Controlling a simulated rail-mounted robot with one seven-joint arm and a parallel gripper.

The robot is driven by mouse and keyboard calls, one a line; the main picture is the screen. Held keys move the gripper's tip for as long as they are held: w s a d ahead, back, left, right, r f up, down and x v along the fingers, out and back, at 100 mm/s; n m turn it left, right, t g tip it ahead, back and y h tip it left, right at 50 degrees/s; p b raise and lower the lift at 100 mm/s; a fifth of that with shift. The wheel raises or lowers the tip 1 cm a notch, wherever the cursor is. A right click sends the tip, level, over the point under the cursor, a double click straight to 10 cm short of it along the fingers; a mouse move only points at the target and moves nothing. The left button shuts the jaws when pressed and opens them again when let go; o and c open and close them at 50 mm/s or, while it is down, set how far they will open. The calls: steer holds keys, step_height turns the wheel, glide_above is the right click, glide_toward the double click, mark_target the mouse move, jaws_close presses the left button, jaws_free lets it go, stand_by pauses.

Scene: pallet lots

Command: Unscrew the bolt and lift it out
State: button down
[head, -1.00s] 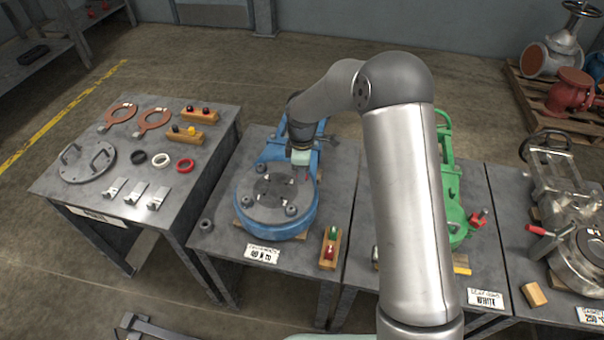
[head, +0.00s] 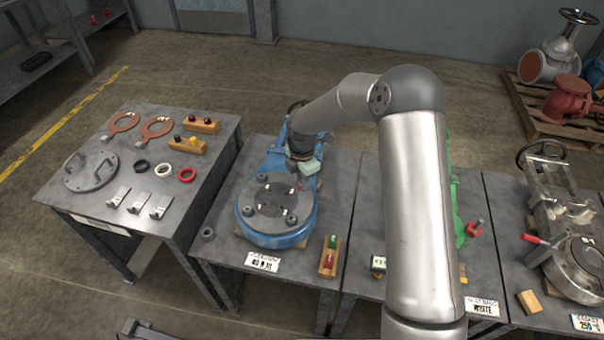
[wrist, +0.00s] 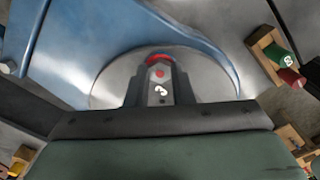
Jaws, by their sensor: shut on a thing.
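The blue valve body (head: 283,240) lies on the middle bench with a round grey cover (head: 262,212) on top. Several bolts or nuts stand on the cover, such as one at its front left (head: 248,211). My gripper (head: 302,184) is at the cover's far right edge. In the wrist view, its dark fingers (wrist: 160,92) are shut on a grey bolt (wrist: 160,76) with a red band beyond it. The grey cover (wrist: 108,85) and blue body (wrist: 85,40) show behind. I cannot tell whether the bolt's lower end is still in its hole.
A wooden block with green and red pieces (head: 325,268) stands right of the valve. A loose nut (head: 208,234) lies left of it. The left bench (head: 70,205) holds rings, a handled plate and brackets. A green valve (head: 458,190) is partly hidden behind my arm.

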steer(key=n+p, duration=0.1)
steer(key=n, duration=0.1)
steer(key=n+p, duration=0.1)
steer(key=n, duration=0.2)
steer(key=n+p, duration=0.1)
steer(key=n, duration=0.1)
steer(key=shift+r+n, duration=0.25)
steer(key=shift+n, duration=0.05)
steer(key=n+p, duration=0.2)
steer(key=n, duration=0.3)
steer(key=shift+p, duration=0.35)
steer(key=n, duration=0.2)
steer(key=shift+f+n+p, duration=0.2)
steer(key=shift+n+p, duration=0.1)
steer(key=c, duration=1.4)
jaws_free()
